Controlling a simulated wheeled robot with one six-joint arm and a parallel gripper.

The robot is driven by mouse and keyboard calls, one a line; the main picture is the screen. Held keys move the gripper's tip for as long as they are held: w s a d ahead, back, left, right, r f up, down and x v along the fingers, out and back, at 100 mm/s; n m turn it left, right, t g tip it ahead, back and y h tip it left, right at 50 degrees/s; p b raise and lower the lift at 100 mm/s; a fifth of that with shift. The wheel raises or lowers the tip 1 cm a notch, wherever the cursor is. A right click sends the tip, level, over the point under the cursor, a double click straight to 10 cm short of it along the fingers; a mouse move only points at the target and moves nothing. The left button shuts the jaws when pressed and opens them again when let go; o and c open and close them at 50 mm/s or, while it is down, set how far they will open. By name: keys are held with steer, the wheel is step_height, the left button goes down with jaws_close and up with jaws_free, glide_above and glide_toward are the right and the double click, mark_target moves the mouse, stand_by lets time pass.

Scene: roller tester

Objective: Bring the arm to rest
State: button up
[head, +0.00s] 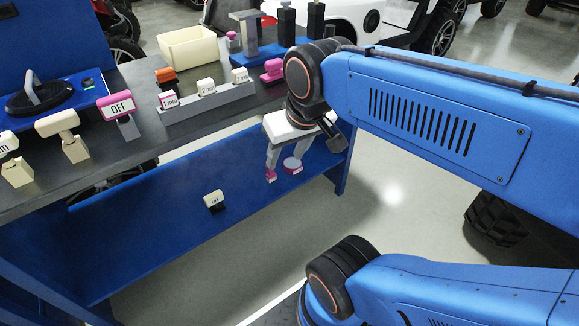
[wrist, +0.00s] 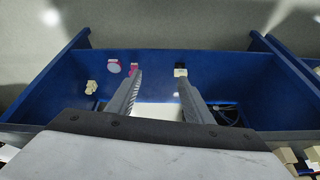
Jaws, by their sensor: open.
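My gripper (head: 283,168) hangs from my blue arm beside the workbench, fingers pointing down over the blue lower shelf (head: 150,238). In the wrist view its two grey fingers (wrist: 158,75) are spread apart, with nothing between them.
A cream block (head: 214,200) lies on the lower shelf. The bench top (head: 130,160) above holds a cream bin (head: 188,48), a grey rack (head: 208,97) with labelled pieces, and a pink OFF piece (head: 117,104). Open floor (head: 400,215) lies right of the bench.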

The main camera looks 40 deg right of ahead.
steer(key=shift+s+a+f+n, duration=0.25)
steer(key=shift+s+f+n, duration=0.35)
steer(key=shift+s+f, duration=0.5)
steer(key=shift+w, duration=0.15)
stand_by(0.4)
